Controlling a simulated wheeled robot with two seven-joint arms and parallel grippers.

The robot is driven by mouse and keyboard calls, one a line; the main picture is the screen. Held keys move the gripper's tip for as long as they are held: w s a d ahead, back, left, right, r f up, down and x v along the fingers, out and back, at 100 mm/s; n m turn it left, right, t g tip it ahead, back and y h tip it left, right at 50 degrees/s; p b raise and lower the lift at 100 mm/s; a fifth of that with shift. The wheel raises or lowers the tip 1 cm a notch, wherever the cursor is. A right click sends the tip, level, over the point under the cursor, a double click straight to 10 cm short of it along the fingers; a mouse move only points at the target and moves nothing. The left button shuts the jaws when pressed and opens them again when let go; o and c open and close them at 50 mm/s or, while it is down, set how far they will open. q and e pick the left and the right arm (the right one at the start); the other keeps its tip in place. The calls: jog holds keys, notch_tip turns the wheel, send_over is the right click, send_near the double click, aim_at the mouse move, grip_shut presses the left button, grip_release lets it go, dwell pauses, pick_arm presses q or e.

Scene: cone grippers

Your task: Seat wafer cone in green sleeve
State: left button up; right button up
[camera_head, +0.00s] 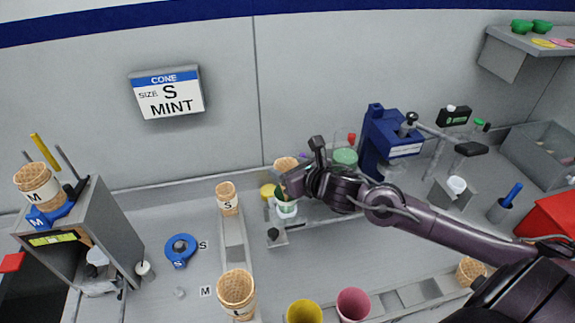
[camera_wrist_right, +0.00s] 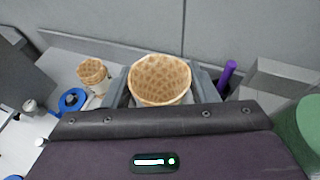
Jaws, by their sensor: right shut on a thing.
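My right gripper (camera_head: 290,186) is shut on a wafer cone (camera_head: 285,163), whose open rim faces up. In the right wrist view the cone (camera_wrist_right: 160,80) sits between the two fingers, and its lower part is hidden. In the head view a white holder with green on it (camera_head: 286,209), perhaps the green sleeve, shows just below the fingers. The gripper covers the join, so I cannot tell whether the cone's tip is inside it. My left gripper is not in view.
A wafer cone marked S (camera_head: 227,198) stands in a rail left of the gripper. A larger cone (camera_head: 237,290) stands nearer the front. A blue ring (camera_head: 180,249) lies on the counter. A blue machine (camera_head: 388,140) stands to the right. The sign (camera_head: 167,93) reads S MINT.

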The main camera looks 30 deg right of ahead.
jog(key=shift+f+b, duration=1.4)
jog(key=shift+f, duration=0.85)
jog(key=shift+f+b, duration=1.5)
jog(key=shift+f, duration=0.05)
jog(key=o, duration=0.8)
jog(key=shift+f, duration=0.1)
jog(key=shift+c, duration=0.2)
jog(key=shift+r+p, duration=1.8)
jog(key=shift+r, duration=0.9)
jog(key=shift+f, duration=0.1)
